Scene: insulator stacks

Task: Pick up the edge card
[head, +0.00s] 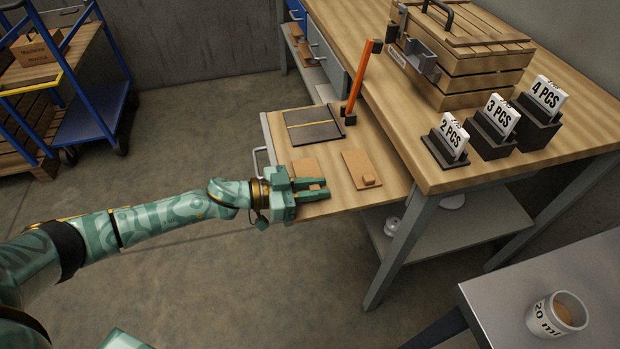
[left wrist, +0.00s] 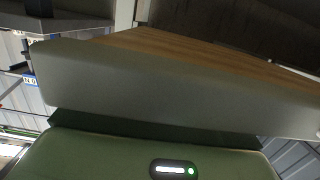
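Two flat brown cards lie on the low wooden side board in the head view. One card (head: 304,166) is just behind my left gripper and partly hidden by it. The other card (head: 357,165) lies to the right and has a small brown block on it. I cannot tell from looks alone which is the edge card. My left gripper (head: 326,188) is at the board's front edge, its two fingers apart with a gap between them, and nothing shows held. The left wrist view shows the board's pale front edge (left wrist: 150,90) close up, and no card. My right gripper is not in view.
A dark plate (head: 312,127) with a yellow line and an orange post (head: 358,82) stand behind the cards. A wooden crate (head: 465,75) and several number signs stand on the higher bench at right. A white cup (head: 556,315) stands on a grey table.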

